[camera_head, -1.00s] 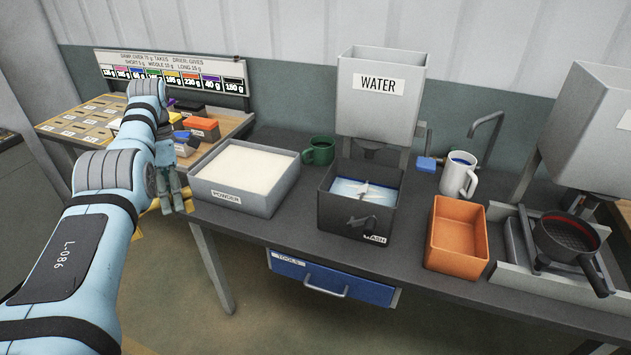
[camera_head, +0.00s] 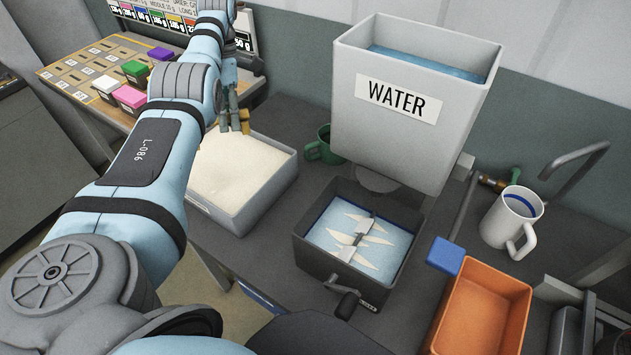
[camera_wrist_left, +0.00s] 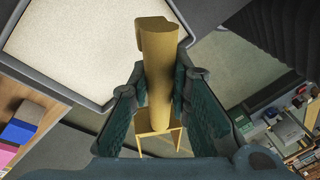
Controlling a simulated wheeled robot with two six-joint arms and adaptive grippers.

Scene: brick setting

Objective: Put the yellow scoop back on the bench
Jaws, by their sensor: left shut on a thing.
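My left gripper (camera_head: 232,122) is shut on the yellow scoop (camera_wrist_left: 157,75), which stands out between its two fingers in the left wrist view. In the head view only a small yellow part of the scoop (camera_head: 244,121) shows at the fingertips, in front of the back of the powder bin in the picture. The bench (camera_head: 395,288) is dark grey and carries the bins. My right gripper is not in view.
The powder bin (camera_head: 285,180) stands at the left of the bench, also at upper left in the left wrist view (camera_wrist_left: 98,100).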

